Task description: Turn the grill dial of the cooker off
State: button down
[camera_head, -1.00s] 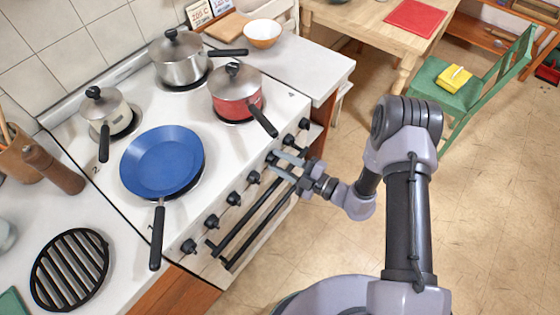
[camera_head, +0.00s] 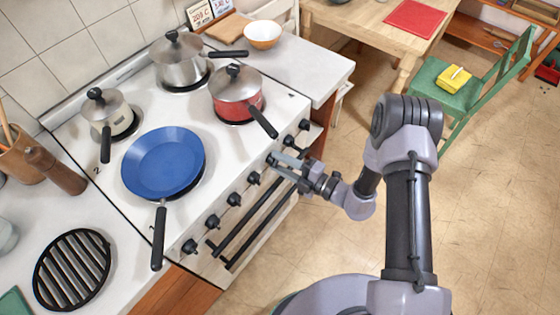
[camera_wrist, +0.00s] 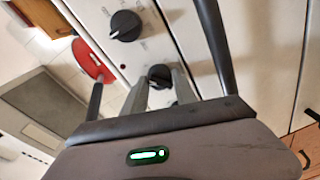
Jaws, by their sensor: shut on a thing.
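The white cooker (camera_head: 110,180) has a row of black dials along its front panel. My gripper (camera_head: 277,160) reaches in from the right, and its fingers are shut on one black dial (camera_wrist: 160,74) towards the right of the row. In the wrist view this dial sits between the two grey fingertips (camera_wrist: 159,82), which hide part of it. Its pointer mark cannot be made out. A neighbouring dial (camera_wrist: 125,25) with a white pointer line is free. I cannot read any label that tells which one is the grill dial.
A black oven handle rail (camera_head: 262,222) runs below the dials, close under my gripper. A blue pan (camera_head: 162,160), a red pot (camera_head: 236,90) and steel pots (camera_head: 180,58) stand on the hob; the red pot's handle (camera_head: 264,122) juts over the front edge.

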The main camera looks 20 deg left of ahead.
jog(key=n, duration=0.5)
jog(key=shift+r+h, duration=0.1)
jog(key=shift+h, duration=0.2)
jog(key=shift+n+t, duration=0.3)
jog(key=shift+n, duration=1.7)
jog(key=shift+h, duration=0.3)
jog(key=c, duration=1)
grip_release()
jog(key=p+v, duration=0.3)
jog(key=v, duration=1.4)
jog(key=shift+s+d+p, duration=0.15)
jog(key=shift+d+p, duration=0.05)
jog(key=shift+p, duration=0.15)
